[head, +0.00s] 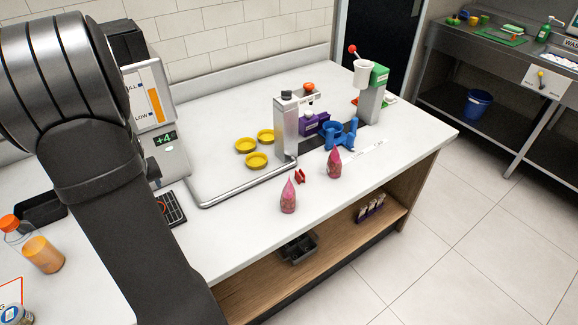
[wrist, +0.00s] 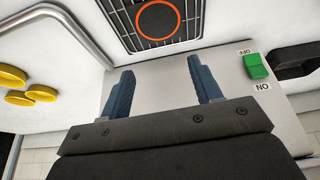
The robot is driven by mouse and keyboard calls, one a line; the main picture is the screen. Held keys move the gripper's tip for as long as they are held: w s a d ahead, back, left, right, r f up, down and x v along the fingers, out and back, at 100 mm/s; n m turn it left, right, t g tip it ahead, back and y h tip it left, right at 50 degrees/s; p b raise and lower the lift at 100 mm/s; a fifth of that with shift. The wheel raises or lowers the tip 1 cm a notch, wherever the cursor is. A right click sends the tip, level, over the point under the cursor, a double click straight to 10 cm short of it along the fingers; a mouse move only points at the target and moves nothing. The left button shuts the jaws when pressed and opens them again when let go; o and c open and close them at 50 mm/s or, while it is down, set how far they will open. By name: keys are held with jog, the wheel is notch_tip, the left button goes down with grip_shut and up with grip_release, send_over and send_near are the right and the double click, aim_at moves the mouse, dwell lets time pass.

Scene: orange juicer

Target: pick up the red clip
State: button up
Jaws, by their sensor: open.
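The red clip (head: 300,176) lies on the white counter in the head view, between two pink pointed pouches. One pouch (head: 288,197) stands just left of it and the other pouch (head: 334,163) stands to its right. The clip does not show in the wrist view. My gripper (wrist: 160,90) shows in the wrist view with its two blue fingers wide apart and nothing between them. It faces a black grille with an orange ring (wrist: 158,20). In the head view my gripper is hidden, and it is well away from the clip.
A metal rail (head: 225,194) and a silver dispenser (head: 288,128) stand behind the clip. A blue holder (head: 341,135) is behind the right pouch. Yellow caps (head: 246,146) lie on the counter. A machine with a green switch (wrist: 256,66) is close to my gripper. The counter's front edge is clear.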

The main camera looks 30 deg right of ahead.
jog(key=s+d+r+m+g+h, duration=0.15)
jog(key=d+m, duration=0.75)
jog(key=d, duration=0.9)
jog(key=m+g+h, duration=0.3)
jog(key=m+g, duration=0.1)
jog(key=m, duration=0.7)
send_near(300, 173)
jog(key=x, duration=0.4)
jog(key=shift+w+d+f, duration=0.1)
jog(key=shift+f, duration=0.25)
jog(key=shift+x, duration=2.75)
jog(key=c, duration=1)
